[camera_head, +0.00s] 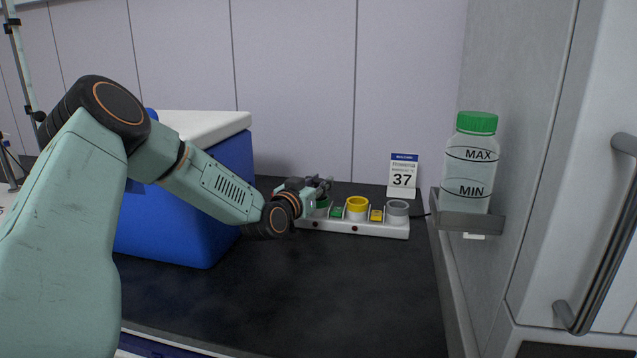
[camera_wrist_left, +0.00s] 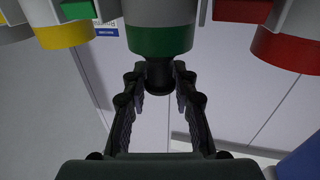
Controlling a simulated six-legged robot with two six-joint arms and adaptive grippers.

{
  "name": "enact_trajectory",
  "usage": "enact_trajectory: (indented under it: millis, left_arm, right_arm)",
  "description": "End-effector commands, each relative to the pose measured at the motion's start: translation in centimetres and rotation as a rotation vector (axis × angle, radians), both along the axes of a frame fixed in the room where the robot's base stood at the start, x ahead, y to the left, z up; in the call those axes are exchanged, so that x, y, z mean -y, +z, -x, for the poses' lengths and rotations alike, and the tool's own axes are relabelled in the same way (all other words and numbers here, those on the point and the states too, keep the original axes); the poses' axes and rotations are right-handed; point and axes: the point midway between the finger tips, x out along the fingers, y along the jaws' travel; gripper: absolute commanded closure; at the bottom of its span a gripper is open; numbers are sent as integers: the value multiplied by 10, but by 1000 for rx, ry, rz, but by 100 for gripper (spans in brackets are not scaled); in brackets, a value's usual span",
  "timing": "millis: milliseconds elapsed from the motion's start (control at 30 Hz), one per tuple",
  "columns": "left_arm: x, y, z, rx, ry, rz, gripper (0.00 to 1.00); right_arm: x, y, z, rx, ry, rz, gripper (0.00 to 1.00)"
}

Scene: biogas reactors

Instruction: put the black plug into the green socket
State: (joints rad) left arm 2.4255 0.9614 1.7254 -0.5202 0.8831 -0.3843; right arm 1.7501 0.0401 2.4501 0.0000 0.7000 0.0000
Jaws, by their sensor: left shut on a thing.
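The socket strip (camera_head: 350,227) lies on the dark worktop, and its green socket (camera_head: 321,209) is partly hidden by my left gripper (camera_head: 320,186). In the left wrist view the green socket (camera_wrist_left: 160,40) is at top centre. The black plug (camera_wrist_left: 159,77) is between the fingertips of my left gripper (camera_wrist_left: 158,80), which is shut on it. The plug's end overlaps the green socket's edge in this view; I cannot tell whether it is inside or only in front. In the head view the plug is not clearly visible. My right gripper is not in view.
A yellow socket (camera_head: 357,205) and a grey socket (camera_head: 397,211) stand to the right of the green one. A red socket (camera_wrist_left: 288,50) shows in the wrist view. A blue box (camera_head: 190,225) stands left, a bottle (camera_head: 471,165) right. The front worktop (camera_head: 330,300) is clear.

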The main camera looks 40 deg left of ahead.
Motion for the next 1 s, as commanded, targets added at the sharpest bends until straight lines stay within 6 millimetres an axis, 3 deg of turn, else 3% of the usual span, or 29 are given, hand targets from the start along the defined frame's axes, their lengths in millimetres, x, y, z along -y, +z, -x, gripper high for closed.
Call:
enact_trajectory:
  millis: [300, 700, 1000]
  left_arm:
    - [0, -1, 0, 0, 0, 0, 50]
    - [0, 9, 0, 1, 1, 1, 50]
    - [7, 10, 34, 1, 3, 8, 50]
  right_arm:
    - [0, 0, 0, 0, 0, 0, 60]
    - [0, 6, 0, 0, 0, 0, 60]
    - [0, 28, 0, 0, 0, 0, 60]
